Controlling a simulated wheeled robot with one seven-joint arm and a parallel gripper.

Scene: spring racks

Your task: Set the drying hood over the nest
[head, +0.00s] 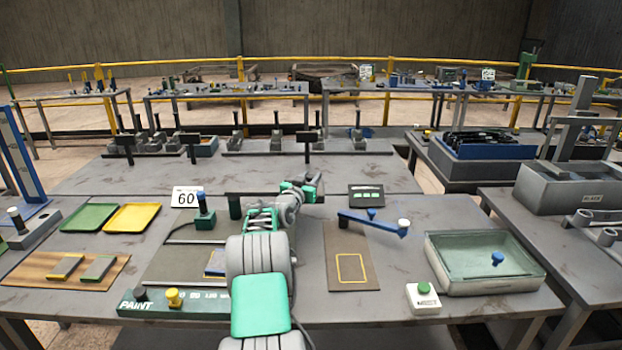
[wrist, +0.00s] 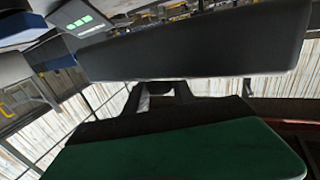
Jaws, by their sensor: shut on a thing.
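A clear, pale-green box with a blue knob (head: 485,268), which looks like the drying hood, stands at the right of the near table. I cannot tell for sure which thing is the nest. A dark blue block with a yellow edge (head: 214,263) lies on the grey plate behind the PAINT panel, partly hidden by my arm. My gripper (head: 303,187) is stretched out over the far side of the table, well away from the clear box. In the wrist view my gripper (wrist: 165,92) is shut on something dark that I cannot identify.
A brown mat with a yellow outline (head: 350,256) lies bare right of my arm. Behind it are a blue lever (head: 375,222) and a black box with green lights (head: 368,196). A green-button box (head: 423,298) stands at the front. Green and yellow trays (head: 132,218) lie left.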

